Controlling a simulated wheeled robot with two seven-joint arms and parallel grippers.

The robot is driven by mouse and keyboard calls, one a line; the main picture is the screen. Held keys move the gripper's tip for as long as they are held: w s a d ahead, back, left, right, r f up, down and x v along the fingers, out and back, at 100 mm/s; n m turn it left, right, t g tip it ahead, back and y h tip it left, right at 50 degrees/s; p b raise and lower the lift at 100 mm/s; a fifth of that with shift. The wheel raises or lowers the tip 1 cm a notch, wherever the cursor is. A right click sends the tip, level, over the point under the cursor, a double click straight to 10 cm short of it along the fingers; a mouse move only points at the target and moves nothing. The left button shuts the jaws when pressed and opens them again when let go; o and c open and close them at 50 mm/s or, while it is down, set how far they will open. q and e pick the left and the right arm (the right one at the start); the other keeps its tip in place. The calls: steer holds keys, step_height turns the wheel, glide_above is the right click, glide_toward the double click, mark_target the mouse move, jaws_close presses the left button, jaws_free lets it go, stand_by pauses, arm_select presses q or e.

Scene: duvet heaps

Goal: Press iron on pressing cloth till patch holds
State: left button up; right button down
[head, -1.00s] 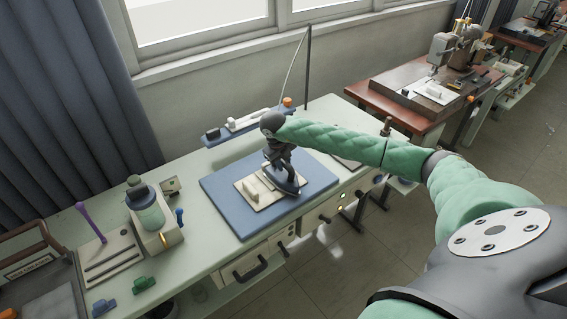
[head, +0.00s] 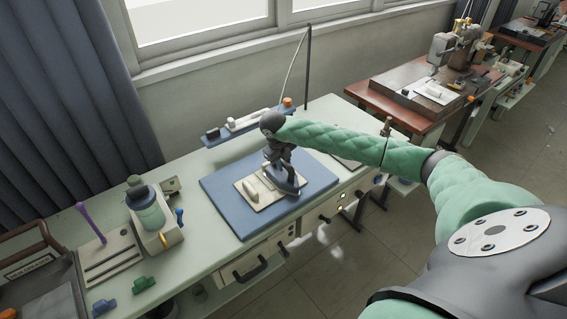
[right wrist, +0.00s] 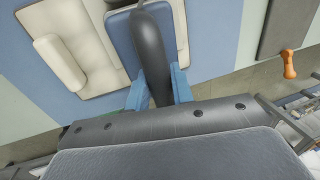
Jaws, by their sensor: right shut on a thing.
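The iron (head: 289,185) has a dark handle and a blue-grey body. It rests on or just over the right part of the cream pressing cloth (head: 266,203); I cannot tell if it touches. My right gripper (head: 282,166) is above the iron, shut on its handle. In the right wrist view the blue fingers of the right gripper (right wrist: 159,90) sit either side of the dark handle of the iron (right wrist: 150,48). The pressing cloth (right wrist: 92,45) lies beside and under the iron there. The patch cannot be made out. My left gripper is not in view.
A blue mat (head: 226,198) lies under the cloth on the pale green table (head: 190,215). A cream bar (head: 251,188) lies on the cloth, left of the iron. A bottle (head: 147,212) in a holder, a slotted stand (head: 110,262) and green clips (head: 143,285) stand at left.

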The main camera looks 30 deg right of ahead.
stand_by(0.6)
steer(key=shift+w+d+r, duration=0.1)
steer(key=shift+r, duration=0.6)
steer(key=shift+d+p+v, duration=0.25)
steer(key=shift+p+v, duration=0.1)
steer(key=shift+v, duration=0.75)
steer(key=shift+d+p+v, duration=0.2)
steer(key=shift+p+v, duration=0.15)
steer(key=shift+v, duration=0.75)
steer(key=shift+d+p+v, duration=0.25)
steer(key=shift+p+v, duration=0.1)
steer(key=shift+v, duration=0.75)
